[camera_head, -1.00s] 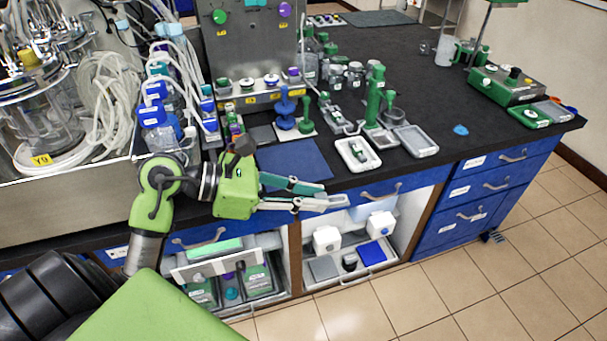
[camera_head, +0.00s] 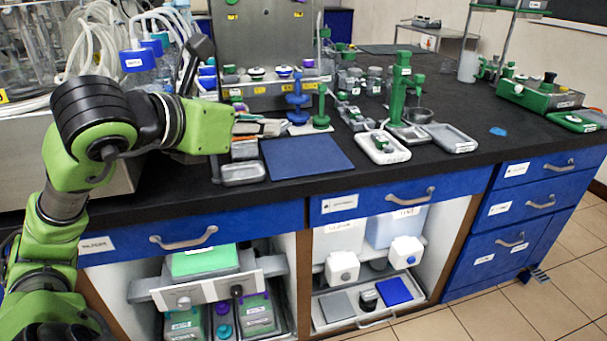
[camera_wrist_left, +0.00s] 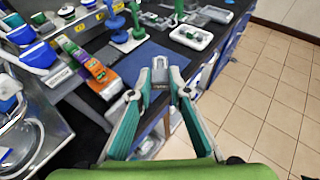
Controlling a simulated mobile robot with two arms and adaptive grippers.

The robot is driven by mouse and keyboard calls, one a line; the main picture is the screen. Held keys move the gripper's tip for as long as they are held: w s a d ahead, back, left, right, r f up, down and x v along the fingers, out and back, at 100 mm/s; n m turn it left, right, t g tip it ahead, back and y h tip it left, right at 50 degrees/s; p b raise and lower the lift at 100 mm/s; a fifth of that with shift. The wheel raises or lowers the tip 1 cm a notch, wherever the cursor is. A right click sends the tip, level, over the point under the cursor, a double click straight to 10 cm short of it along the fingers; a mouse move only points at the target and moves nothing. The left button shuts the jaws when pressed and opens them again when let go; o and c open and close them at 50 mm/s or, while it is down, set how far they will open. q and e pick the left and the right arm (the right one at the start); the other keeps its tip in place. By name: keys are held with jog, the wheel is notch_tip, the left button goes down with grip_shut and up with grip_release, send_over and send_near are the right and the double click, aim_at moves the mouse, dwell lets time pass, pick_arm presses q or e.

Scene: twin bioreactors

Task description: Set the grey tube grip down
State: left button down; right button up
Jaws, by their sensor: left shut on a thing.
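My left gripper (camera_wrist_left: 160,88) is shut on the grey tube grip (camera_wrist_left: 159,72), a small grey piece held between the fingertips in the left wrist view. In that view the grip overlaps the near edge of the blue mat (camera_wrist_left: 138,58); whether it touches anything is unclear. In the head view my left gripper's green body is over the bench, left of the blue mat (camera_head: 306,156). Its fingers and the held grip cannot be made out clearly there. My right gripper is not in view.
A small grey tray (camera_head: 243,174) lies left of the mat at the bench edge. Blue and green stands (camera_head: 321,120) are behind the mat. A white tray (camera_head: 384,148) and a green stand (camera_head: 400,85) are to the right. The mat looks bare.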

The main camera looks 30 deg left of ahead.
pick_arm(q)
send_over(282, 163)
jog(key=shift+n+y, duration=0.3)
jog(key=shift+y, duration=0.1)
jog(key=f, duration=0.5)
jog(key=s+f, duration=0.1)
jog(key=f, duration=0.2)
jog(key=shift+d+f, duration=0.1)
jog(key=shift+f, duration=0.2)
jog(key=shift+w+f, duration=0.35)
jog(key=shift+f, duration=0.05)
notch_tip(282, 163, down, 3)
jog(key=shift+w+r+b, duration=0.1)
jog(key=shift+w+b, duration=0.05)
jog(key=shift+b, duration=0.45)
jog(key=shift+f, duration=0.3)
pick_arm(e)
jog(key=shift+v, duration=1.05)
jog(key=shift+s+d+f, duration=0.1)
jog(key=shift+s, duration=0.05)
